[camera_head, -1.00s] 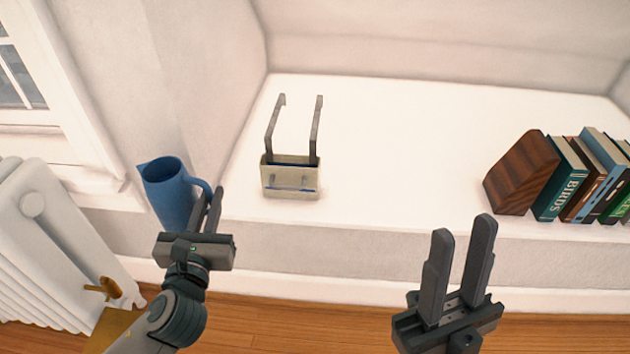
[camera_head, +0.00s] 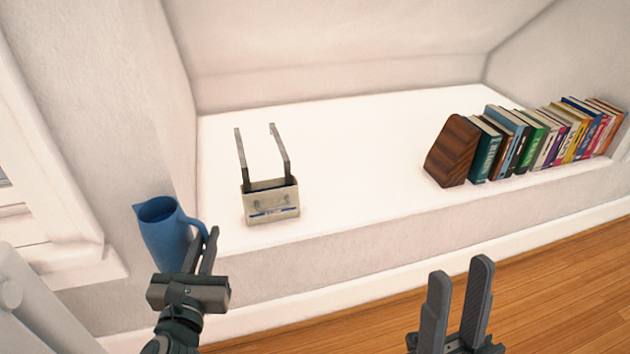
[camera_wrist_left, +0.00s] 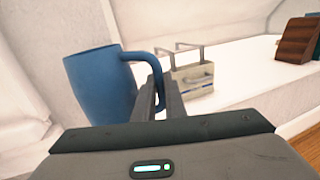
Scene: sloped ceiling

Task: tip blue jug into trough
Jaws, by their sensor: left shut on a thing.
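The blue jug (camera_head: 164,238) is upright at the left in the head view, with its handle to the right. My left gripper (camera_head: 208,242) is shut on the jug's handle and holds the jug in front of the white ledge. The jug also shows in the left wrist view (camera_wrist_left: 98,85), with the fingers (camera_wrist_left: 158,92) at its handle. The trough (camera_head: 271,205) is a small cream box with two grey upright arms, standing on the ledge right of the jug. My right gripper (camera_head: 459,300) is open and empty at the bottom of the head view.
The white ledge (camera_head: 350,160) is mostly clear between the trough and a brown wooden bookend (camera_head: 452,152). A row of several books (camera_head: 545,138) stands right of it. A white radiator (camera_head: 30,310) and a window frame are at the far left. The wooden floor lies below.

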